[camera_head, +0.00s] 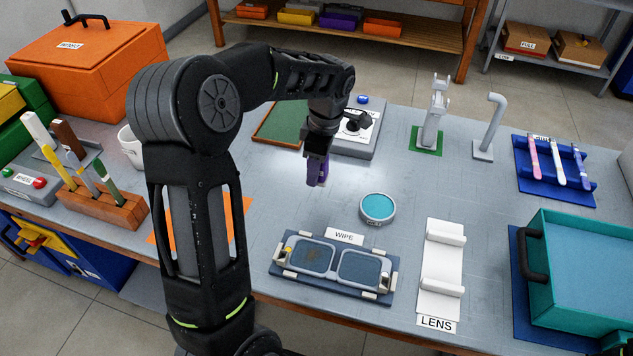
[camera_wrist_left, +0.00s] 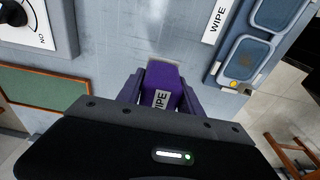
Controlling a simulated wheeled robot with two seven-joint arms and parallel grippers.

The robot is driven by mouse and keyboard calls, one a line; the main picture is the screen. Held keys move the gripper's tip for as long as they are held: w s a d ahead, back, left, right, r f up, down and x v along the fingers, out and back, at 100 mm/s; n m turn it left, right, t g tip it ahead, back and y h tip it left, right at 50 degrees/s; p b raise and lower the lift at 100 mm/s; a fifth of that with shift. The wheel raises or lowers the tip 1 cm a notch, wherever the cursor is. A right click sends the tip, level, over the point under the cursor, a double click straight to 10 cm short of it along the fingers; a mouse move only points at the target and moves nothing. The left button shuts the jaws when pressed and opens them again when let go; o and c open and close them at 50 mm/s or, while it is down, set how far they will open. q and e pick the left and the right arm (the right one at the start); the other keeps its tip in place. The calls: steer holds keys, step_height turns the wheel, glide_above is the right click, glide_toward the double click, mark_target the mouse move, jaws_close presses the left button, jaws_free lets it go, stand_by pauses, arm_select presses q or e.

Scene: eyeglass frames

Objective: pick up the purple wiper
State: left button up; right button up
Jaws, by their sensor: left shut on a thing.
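My left gripper (camera_head: 317,158) is shut on the purple wiper (camera_head: 318,172). The wiper hangs below the fingers, above the grey table and apart from it as far as I can tell. In the left wrist view the purple wiper (camera_wrist_left: 161,88) sits between the two fingers of my left gripper (camera_wrist_left: 160,95). It carries a white label, partly hidden, and has a pale edge at its far end. My right gripper is in neither view.
A round teal-topped dish (camera_head: 378,208), a white LENS rack (camera_head: 442,265) and a teal case (camera_head: 580,275) stand to the right. A wooden holder (camera_head: 105,207) stands at left.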

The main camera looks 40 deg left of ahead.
arm_select(q)
steer(key=shift+r, duration=0.75)
